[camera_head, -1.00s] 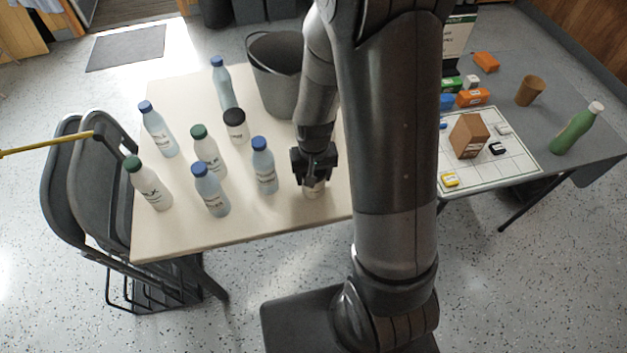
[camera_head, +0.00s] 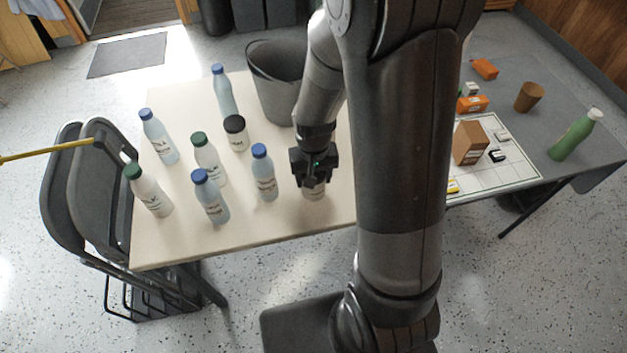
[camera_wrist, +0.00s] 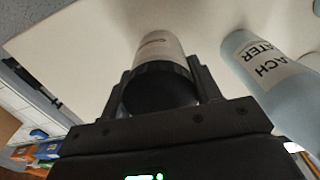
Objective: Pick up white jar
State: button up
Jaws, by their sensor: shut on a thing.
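A white jar with a black lid (camera_wrist: 158,46) is between the fingers of my gripper (camera_wrist: 160,88) in the wrist view. In the head view my gripper (camera_head: 314,180) is shut on this jar near the table's front right edge, and the jar's white lower body (camera_head: 314,191) shows below the fingers. I cannot tell whether its base touches the table. A second white jar with a black lid (camera_head: 237,134) stands upright further back and to the left, apart from the gripper.
Several bottles stand left of my gripper; the closest is a blue-capped one (camera_head: 264,175). A grey bin (camera_head: 278,95) stands behind on the cream table (camera_head: 270,222). A grey table (camera_head: 590,165) at right carries a brown box (camera_head: 471,142) and a green bottle (camera_head: 576,136).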

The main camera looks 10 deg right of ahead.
jog(key=shift+r, duration=0.95)
jog(key=s+d+r, duration=0.5)
jog(key=d+r, duration=0.1)
jog(key=d, duration=0.4)
notch_tip(320, 180, up, 12)
jog(key=w+r+m, duration=0.1)
jog(key=w+r, duration=0.1)
jog(key=w, duration=0.6)
jog(key=w+r+m, duration=0.1)
jog(key=w+r, duration=0.1)
jog(key=w, duration=0.6)
jog(key=w+a+f+m, duration=0.2)
jog(key=w+a+f, duration=0.15)
jog(key=w, duration=0.95)
jog(key=w+a+f+m, duration=0.2)
jog(key=w+a, duration=0.3)
jog(key=w, duration=0.7)
jog(key=shift+d+f, duration=0.2)
jog(key=shift+f, duration=9.8)
jog(key=shift+f, duration=0.15)
